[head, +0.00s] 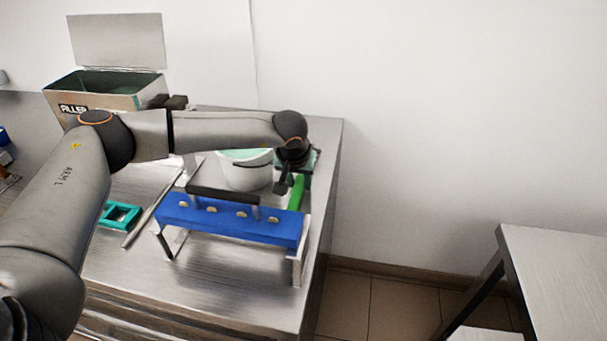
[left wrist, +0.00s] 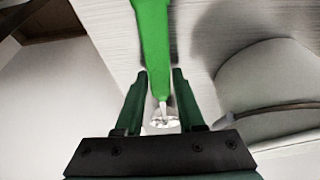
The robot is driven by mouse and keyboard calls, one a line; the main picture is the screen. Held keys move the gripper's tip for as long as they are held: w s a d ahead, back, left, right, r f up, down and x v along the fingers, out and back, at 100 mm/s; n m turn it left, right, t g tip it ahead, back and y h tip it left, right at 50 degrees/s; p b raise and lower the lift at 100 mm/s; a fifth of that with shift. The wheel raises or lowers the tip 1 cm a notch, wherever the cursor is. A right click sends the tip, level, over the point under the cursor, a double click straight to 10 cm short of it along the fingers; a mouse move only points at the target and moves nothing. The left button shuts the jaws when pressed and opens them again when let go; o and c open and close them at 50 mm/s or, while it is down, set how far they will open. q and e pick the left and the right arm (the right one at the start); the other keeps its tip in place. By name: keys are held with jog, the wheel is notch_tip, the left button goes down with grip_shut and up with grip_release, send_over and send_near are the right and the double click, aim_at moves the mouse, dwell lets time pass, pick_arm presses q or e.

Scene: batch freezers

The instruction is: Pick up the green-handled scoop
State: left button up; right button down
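The green-handled scoop shows its green handle (head: 297,192) near the right edge of the steel table, behind the blue rack. In the left wrist view its handle (left wrist: 152,45) runs up from between the fingers, with a thin metal neck and a shiny metal part below. The rest of the scoop is hidden by my gripper. My left gripper (head: 284,188) is above the scoop. In the left wrist view the left gripper (left wrist: 160,75) is open, with its two fingers on either side of the handle's lower end and visible gaps. My right gripper is not in view.
A white tub (head: 243,173) stands just left of the scoop. A blue rack (head: 230,222) with a black bar stands in front. A teal frame (head: 121,216) and a metal rod (head: 150,209) lie left. A filler bin (head: 95,91) stands at the back. The wall is right.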

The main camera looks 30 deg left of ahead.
pick_arm(q)
grip_shut()
jog(key=shift+r, duration=0.1)
